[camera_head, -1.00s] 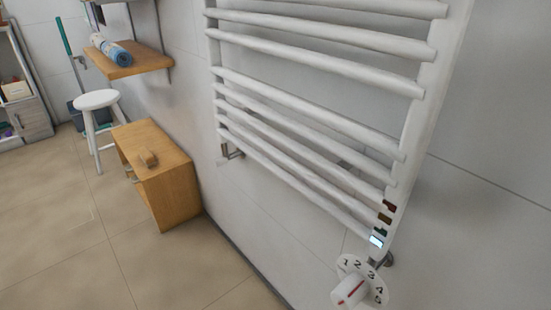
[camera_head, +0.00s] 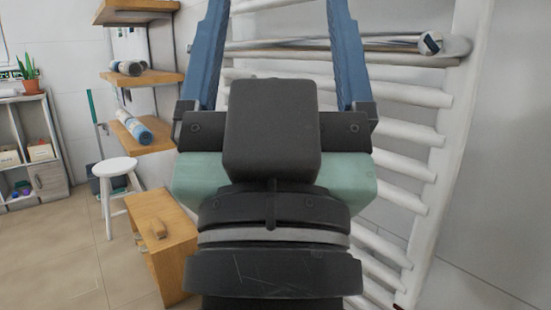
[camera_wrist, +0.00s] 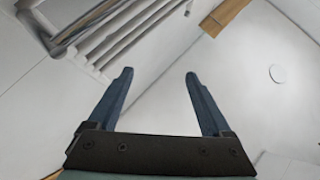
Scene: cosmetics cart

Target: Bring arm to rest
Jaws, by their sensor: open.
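My gripper fills the middle of the head view, with its two blue fingers spread wide and reaching past the top edge of that picture. In the wrist view my gripper (camera_wrist: 158,75) shows both fingertips well apart with nothing between them. The gripper is open and empty. In the head view it hides part of the white towel radiator (camera_head: 425,140) behind it. Whether it touches the radiator cannot be told from the head view; in the wrist view the fingertips look clear of everything.
A metal bar (camera_head: 390,44) crosses the radiator's top. Wooden wall shelves (camera_head: 150,78) hold rolled towels at left. A white stool (camera_head: 117,170) and a wooden box (camera_head: 165,235) with a small item on top stand on the floor. A shelf unit (camera_head: 52,180) stands far left.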

